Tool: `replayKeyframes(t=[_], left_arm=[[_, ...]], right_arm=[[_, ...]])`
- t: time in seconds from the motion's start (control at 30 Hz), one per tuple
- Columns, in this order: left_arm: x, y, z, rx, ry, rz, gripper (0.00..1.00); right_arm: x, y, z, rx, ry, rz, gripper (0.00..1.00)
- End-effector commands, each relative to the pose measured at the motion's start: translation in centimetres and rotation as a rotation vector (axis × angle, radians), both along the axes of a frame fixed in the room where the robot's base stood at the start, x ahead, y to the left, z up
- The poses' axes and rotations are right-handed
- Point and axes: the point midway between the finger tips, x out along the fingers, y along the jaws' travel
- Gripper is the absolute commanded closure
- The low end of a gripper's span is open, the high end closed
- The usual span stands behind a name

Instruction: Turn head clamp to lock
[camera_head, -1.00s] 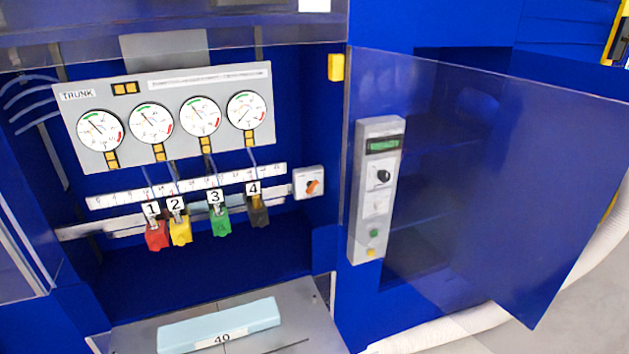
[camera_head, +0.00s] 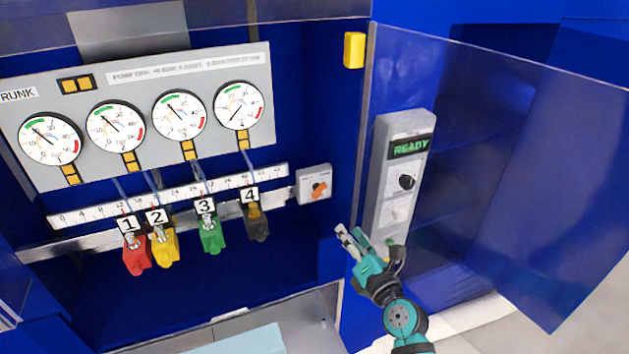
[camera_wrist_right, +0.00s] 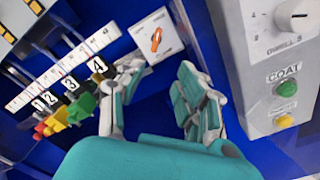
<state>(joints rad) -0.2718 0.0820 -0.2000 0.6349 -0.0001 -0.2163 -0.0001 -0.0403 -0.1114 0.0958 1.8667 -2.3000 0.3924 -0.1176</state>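The clamp switch is most likely the small light-grey box (camera_head: 315,184) with an orange knob (camera_head: 319,190), right of the ruler rail; its lettering is too small to read. The knob sits tilted on its plate. In the right wrist view the orange knob (camera_wrist_right: 156,39) shows ahead, beyond the gap between the fingers. My right gripper (camera_head: 362,240) is below and right of the box, apart from it. In the wrist view its fingers (camera_wrist_right: 157,78) are spread with nothing between them. My left gripper is not in view.
Numbered clamps, red (camera_head: 136,262), yellow (camera_head: 165,252), green (camera_head: 211,239) and black (camera_head: 256,226), hang on the rail below the gauges. A light-blue foam block (camera_head: 245,342) lies at the bottom.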

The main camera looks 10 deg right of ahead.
Motion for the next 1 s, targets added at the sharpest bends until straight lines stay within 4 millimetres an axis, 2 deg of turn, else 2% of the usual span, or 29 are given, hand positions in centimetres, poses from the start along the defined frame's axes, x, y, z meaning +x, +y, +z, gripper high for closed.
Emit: replayKeyframes(t=[0.07,0.17,0.4,0.47,0.57,0.7,0.8,0.9,1.0], left_arm=[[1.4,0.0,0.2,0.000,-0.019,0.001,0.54],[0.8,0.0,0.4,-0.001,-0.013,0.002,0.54],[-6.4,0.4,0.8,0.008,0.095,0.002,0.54],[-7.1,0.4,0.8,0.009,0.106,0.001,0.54],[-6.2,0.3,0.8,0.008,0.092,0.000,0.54],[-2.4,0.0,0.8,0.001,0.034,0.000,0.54],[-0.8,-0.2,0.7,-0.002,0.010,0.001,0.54],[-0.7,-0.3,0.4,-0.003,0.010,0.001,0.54],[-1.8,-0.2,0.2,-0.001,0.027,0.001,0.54]], right_arm=[[0.4,0.2,-0.2,-0.012,0.008,0.004,0.64],[1.4,0.4,-0.1,-0.013,0.008,0.006,0.64],[6.2,1.3,0.0,-0.013,0.005,0.005,0.64],[7.5,1.6,-0.1,-0.012,0.005,0.006,0.64],[9.7,1.9,-0.2,-0.013,0.005,0.006,0.64],[12.6,2.5,-0.3,-0.012,0.004,0.005,0.64],[14.3,2.8,-0.4,-0.013,0.005,0.004,0.64],[15.6,3.1,-0.5,-0.012,0.005,0.004,0.64],[16.5,3.3,-0.5,-0.012,0.006,0.004,0.64]])
